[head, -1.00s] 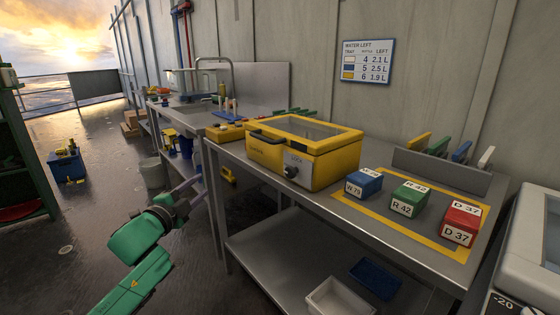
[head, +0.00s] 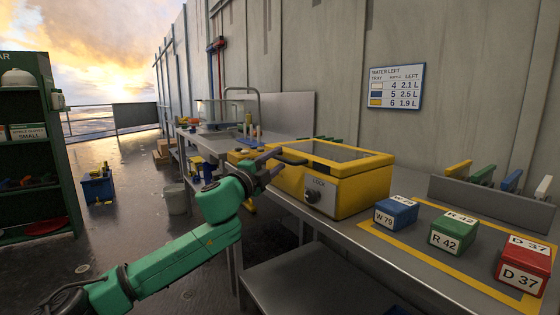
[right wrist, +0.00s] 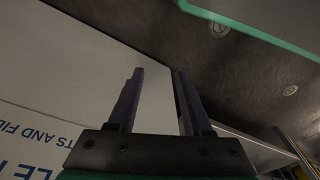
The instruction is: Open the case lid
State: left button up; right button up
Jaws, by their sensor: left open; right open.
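The yellow case (head: 345,194) stands on the steel bench in the head view. Its lid (head: 377,163), a yellow frame with a clear window, lies shut on top. A dark handle (head: 291,160) sticks out at the lid's left end. A dark knob (head: 311,196) sits on the grey LOCK plate on the front. My left gripper (head: 274,163) is open beside the handle at the case's left end; I cannot tell whether it touches or surrounds it. My right gripper (right wrist: 157,72) shows open and empty in the right wrist view, away from the case.
Blue (head: 396,213), green (head: 453,233) and red (head: 522,264) labelled blocks stand on the bench right of the case, within a yellow outline. A grey rack (head: 490,200) stands behind them. A white panel with blue lettering (right wrist: 40,140) is near my right gripper.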

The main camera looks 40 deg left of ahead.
pick_arm(q)
jog(key=shift+w+r+p, duration=0.3)
jog(key=shift+w+r, duration=0.05)
jog(key=shift+w, duration=0.2)
jog(key=shift+w+f, duration=0.15)
jog(key=shift+w, duration=0.15)
pick_arm(e)
jog(key=shift+s+d+f, duration=0.15)
jog(key=shift+f, duration=0.45)
jog(key=shift+s+d+f, duration=0.1)
jog(key=shift+f, duration=0.5)
pick_arm(q)
grip_shut()
